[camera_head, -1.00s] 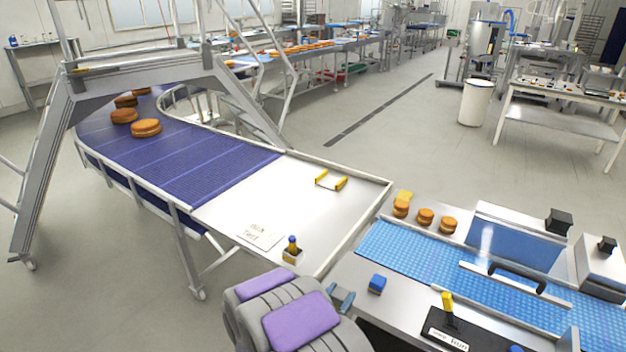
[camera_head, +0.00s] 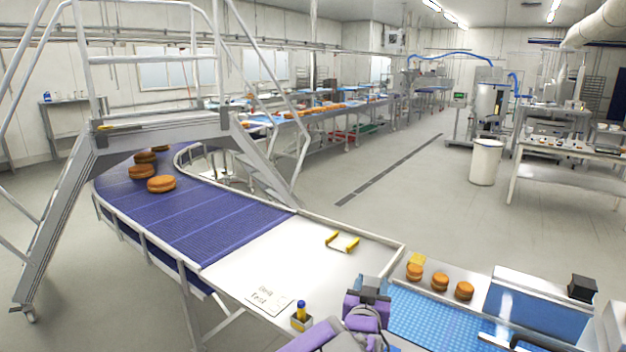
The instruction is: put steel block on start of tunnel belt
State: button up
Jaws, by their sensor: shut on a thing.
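My gripper (camera_head: 374,284) is at the bottom centre, by the near right corner of the white table top (camera_head: 345,268) and the near end of the light blue belt (camera_head: 425,318). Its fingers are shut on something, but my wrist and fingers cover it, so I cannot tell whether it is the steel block. I can make out no steel block elsewhere. The light blue belt runs right, towards a steel-framed hood (camera_head: 535,300); I cannot make out its far end.
A yellow-ended holder (camera_head: 342,243), a card (camera_head: 268,299) and a blue-and-yellow piece (camera_head: 301,316) are on the white top. A purple-blue curved belt (camera_head: 205,212) passes under a step bridge (camera_head: 165,140).

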jog(key=shift+d+r, duration=0.25)
jog(key=shift+r, duration=0.05)
jog(key=shift+a+f, duration=0.25)
jog(key=shift+f, duration=0.3)
jog(key=s+f+m+g+h+p, duration=0.1)
jog(key=s+f+h, duration=0.1)
jog(key=s+f, duration=0.35)
jog(key=s+d+f+m+g+h+p, duration=0.1)
jog(key=s+f+m, duration=0.15)
jog(key=f, duration=0.65)
jog(key=s+f+g+h+p, duration=0.1)
jog(key=s+f+h, duration=0.1)
jog(key=s+f, duration=0.35)
jog(key=w+b, duration=0.1)
jog(key=w, duration=0.4)
jog(key=w+f+b, duration=0.1)
jog(key=w+b, duration=0.1)
jog(key=w, duration=0.4)
jog(key=w+f+b, duration=0.1)
jog(key=w, duration=0.5)
jog(key=shift+d+f+b, duration=0.15)
jog(key=shift+d+b, duration=0.05)
jog(key=shift+b, duration=0.15)
jog(key=shift+w+f, duration=0.1)
jog(key=shift+w, duration=0.05)
notch_tip(320, 180, down, 4)
jog(key=shift+r+b, duration=0.25)
jog(key=shift+b, duration=0.4)
jog(key=shift+r, duration=0.1)
